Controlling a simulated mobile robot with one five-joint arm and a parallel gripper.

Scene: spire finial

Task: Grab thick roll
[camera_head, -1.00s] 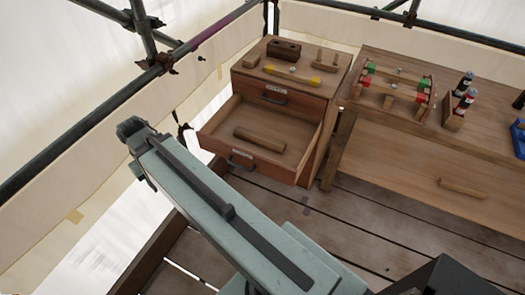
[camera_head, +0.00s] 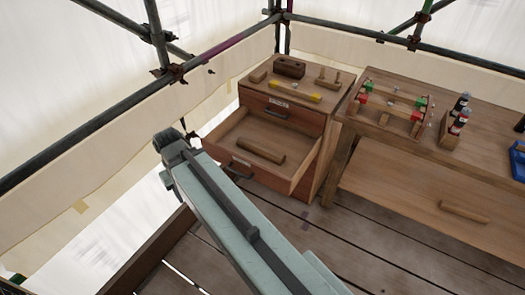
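A wooden roll (camera_head: 260,150) lies in the open lower drawer (camera_head: 225,135) of a wooden cabinet (camera_head: 318,150). A second wooden roll (camera_head: 465,211) lies on the low board of the bench at the right. The roll in the drawer looks a little thicker, but I cannot be sure from here. My pale arm reaches up from the bottom middle to a dark joint left of the drawer. My gripper's fingers do not show. Neither roll is touched by my arm.
The cabinet top holds a brown block (camera_head: 289,67), a yellow-ended tool (camera_head: 294,92) and a pegged wooden piece. The bench (camera_head: 455,165) holds a frame with red and green clamps (camera_head: 392,100), bottles (camera_head: 459,120) and a blue item (camera_head: 518,160). Scaffold rails (camera_head: 90,125) run along the left.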

